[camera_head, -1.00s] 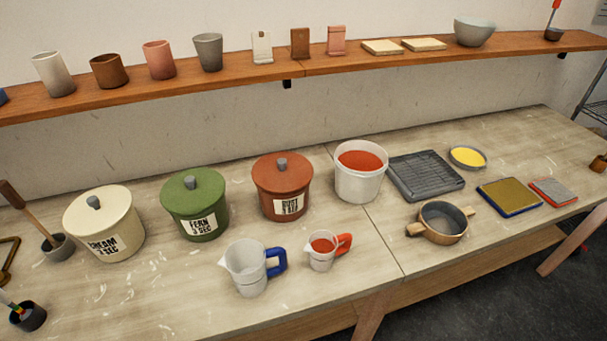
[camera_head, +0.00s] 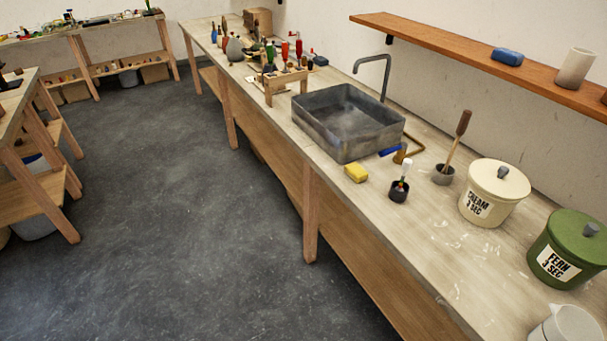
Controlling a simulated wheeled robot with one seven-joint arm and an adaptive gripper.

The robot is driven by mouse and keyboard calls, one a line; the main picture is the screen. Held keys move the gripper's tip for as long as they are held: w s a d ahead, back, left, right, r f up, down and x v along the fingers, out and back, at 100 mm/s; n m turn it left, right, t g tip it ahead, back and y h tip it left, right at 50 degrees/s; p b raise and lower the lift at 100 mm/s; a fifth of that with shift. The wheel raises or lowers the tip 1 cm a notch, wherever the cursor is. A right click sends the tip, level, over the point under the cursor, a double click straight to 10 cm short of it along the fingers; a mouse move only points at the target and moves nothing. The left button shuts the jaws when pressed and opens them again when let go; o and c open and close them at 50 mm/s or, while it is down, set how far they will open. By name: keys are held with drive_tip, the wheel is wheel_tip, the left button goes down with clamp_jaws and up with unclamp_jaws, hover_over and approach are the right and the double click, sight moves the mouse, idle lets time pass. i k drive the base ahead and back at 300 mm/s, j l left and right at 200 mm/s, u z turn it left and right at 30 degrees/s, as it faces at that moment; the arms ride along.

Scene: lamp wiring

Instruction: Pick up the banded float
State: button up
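A small white stem with a green part, which looks like the banded float (camera_head: 404,180), stands in a small dark cup (camera_head: 399,194) on the long bench, right of centre in the head view. Its lower end is hidden inside the cup, and its bands are too small to tell clearly. My gripper is not in view.
A grey sink basin (camera_head: 350,145) and a yellow sponge (camera_head: 356,174) lie left of the cup. A brush (camera_head: 456,140) stands in a grey pot (camera_head: 443,175) to its right, beside the cream lidded jar (camera_head: 492,207). The floor (camera_head: 170,210) before the bench is clear.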

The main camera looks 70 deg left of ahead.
sight(407, 162)
drive_tip(key=k+u, duration=0.1)
drive_tip(key=u, duration=1.7)
drive_tip(key=z, duration=2.05)
drive_tip(key=u, duration=2.05)
drive_tip(key=i+j+z, duration=0.2)
drive_tip(key=i+j, duration=0.75)
drive_tip(key=i+j+z, duration=0.25)
drive_tip(key=i+j, duration=0.85)
